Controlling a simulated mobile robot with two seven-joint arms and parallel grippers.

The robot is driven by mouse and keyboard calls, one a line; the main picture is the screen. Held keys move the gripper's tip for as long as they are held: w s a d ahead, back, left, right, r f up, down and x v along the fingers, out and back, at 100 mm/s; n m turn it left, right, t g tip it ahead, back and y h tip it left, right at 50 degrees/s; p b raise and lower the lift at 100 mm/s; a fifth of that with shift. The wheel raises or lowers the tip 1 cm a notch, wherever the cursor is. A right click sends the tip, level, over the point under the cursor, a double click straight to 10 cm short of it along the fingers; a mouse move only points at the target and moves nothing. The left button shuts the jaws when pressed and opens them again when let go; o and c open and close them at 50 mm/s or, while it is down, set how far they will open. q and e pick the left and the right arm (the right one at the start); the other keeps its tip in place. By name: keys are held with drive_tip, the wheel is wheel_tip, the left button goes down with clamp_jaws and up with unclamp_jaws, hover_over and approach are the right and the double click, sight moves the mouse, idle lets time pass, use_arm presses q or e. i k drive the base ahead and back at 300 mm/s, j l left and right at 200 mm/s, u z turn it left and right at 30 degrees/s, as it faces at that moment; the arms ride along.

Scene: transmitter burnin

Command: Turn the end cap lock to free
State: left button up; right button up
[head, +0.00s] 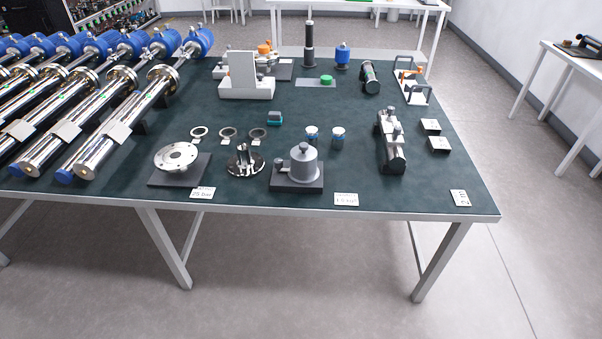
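No end cap lock can be made out for certain at this size. A dark cylindrical housing with a pale end face (370,78) lies at the back right of the dark-topped table (440,195). A blue-capped transmitter head (342,55) stands upright left of it. Several long metal tubes with blue heads (199,41) and blue end pieces (66,175) lie side by side on the left. A silver and black clamp-like fixture (391,140) stands at the right. Neither of my grippers is in view.
Along the front are a flanged disc (176,157) on a dark plate, a finned round part (245,161) and a grey pot-like fixture (303,165). A white stand (246,78) and a black column (309,45) are at the back. The table's centre is mostly clear.

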sight(277, 162)
drive_tip(key=i+l, duration=0.1)
drive_tip(key=i, duration=0.6)
drive_tip(key=i+u, duration=0.1)
drive_tip(key=u, duration=0.25)
drive_tip(key=i+l+u, duration=0.1)
drive_tip(key=u, duration=0.25)
drive_tip(key=i+l+u, duration=0.1)
drive_tip(key=u, duration=0.25)
